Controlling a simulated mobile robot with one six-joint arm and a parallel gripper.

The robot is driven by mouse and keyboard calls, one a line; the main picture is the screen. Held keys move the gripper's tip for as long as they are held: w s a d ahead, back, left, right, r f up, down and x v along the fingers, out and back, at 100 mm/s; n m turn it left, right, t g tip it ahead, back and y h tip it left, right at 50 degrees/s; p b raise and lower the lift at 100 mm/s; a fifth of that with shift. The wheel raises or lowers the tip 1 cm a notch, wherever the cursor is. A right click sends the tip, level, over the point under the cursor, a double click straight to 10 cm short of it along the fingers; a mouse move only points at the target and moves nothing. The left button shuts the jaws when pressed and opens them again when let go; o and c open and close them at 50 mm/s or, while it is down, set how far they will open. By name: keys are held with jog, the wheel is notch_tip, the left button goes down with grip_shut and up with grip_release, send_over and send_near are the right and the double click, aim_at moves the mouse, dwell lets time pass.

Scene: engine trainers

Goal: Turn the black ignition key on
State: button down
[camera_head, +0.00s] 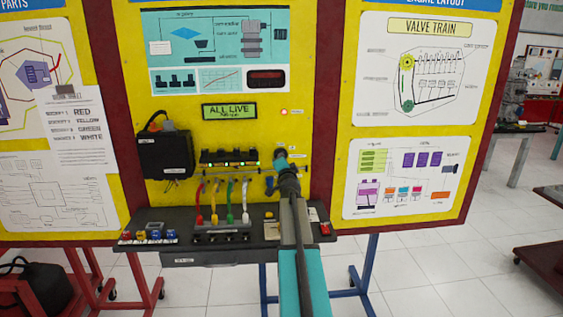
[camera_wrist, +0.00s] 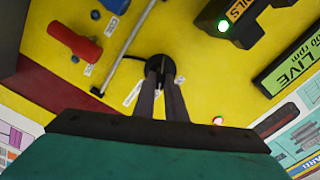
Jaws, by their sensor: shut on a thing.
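The black ignition key (camera_wrist: 158,66) sits on the yellow panel, at the middle of the wrist view, on a round black base. My gripper (camera_wrist: 166,82) is shut on it, one finger on each side. The fingers cover part of the key, so its exact turn angle is hard to tell. In the head view my gripper (camera_head: 281,162) reaches the panel right of the coil row and hides the key.
A green display (camera_head: 229,111) reads "ALL LIVE" with an rpm line. The black coil row (camera_head: 229,157) has lit green lights; colored leads hang below. A metal rod (camera_wrist: 126,48) and red handle (camera_wrist: 76,42) are near my fingers. A dark shelf (camera_head: 180,257) juts out below.

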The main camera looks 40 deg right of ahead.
jog(key=shift+w+r, duration=0.1)
jog(key=shift+r, duration=0.1)
jog(key=c, duration=1.8)
grip_release()
jog(key=shift+f, duration=0.1)
jog(key=shift+f, duration=0.1)
jog(key=shift+a, duration=0.1)
jog(key=b+v, duration=0.1)
jog(key=v, duration=1.2)
jog(key=shift+s+a, duration=0.15)
jog(key=shift+s, duration=0.15)
jog(key=shift+s, duration=0.1)
